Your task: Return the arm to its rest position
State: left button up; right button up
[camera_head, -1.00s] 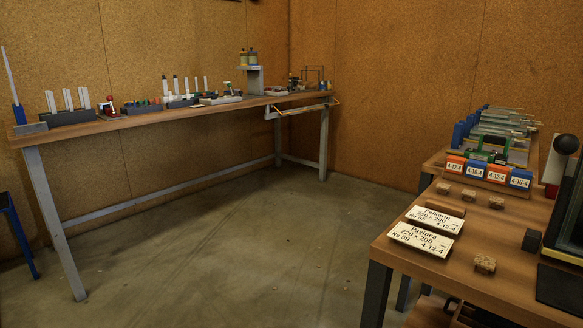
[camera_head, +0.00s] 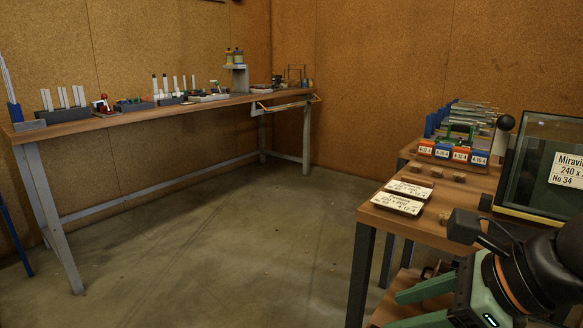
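My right arm enters at the lower right, with a black wrist and a green gripper (camera_head: 418,304). Its two green fingers point left and stand apart, with nothing seen between them; the lower finger is cut by the bottom edge. The gripper is in front of the right table's near side, low in the picture. My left arm and gripper are not in view.
The right wooden table (camera_head: 440,228) bears two label cards (camera_head: 398,203), small brown blocks, colored bins (camera_head: 453,154) and a dark-framed glass pane (camera_head: 535,150) with a label. A long bench (camera_head: 130,118) with tools stands left. Open floor (camera_head: 210,250) lies between.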

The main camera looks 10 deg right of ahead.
jog(key=s+a+f+g+y, duration=0.3)
jog(key=s+a+g+y, duration=0.35)
jog(key=a, duration=0.45)
jog(key=s+a+r+m+t+y, duration=0.1)
jog(key=s+a+r+m+y, duration=0.3)
jog(key=r+m+y, duration=0.7)
jog(key=w+d+f+m+t+h+p, duration=0.35)
jog(key=w+m+t+h+p, duration=0.45)
jog(key=m, duration=0.6)
jog(key=w+d+f+m+t+h+p, duration=0.35)
jog(key=w+m+t+h+p, duration=0.4)
jog(key=m, duration=0.75)
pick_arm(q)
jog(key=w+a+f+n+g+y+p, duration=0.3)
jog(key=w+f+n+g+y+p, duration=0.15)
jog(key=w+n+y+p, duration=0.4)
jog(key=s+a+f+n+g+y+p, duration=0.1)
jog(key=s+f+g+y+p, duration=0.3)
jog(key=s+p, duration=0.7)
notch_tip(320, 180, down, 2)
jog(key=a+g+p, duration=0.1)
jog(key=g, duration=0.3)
pick_arm(e)
jog(key=s+d+f+m+g+h, duration=0.2)
jog(key=s+f+m+g+h, duration=0.1)
jog(key=s+f+g, duration=0.4)
jog(key=s+f+h, duration=0.1)
jog(key=s+f, duration=0.1)
jog(key=s, duration=0.2)
jog(key=shift+g+h, duration=0.4)
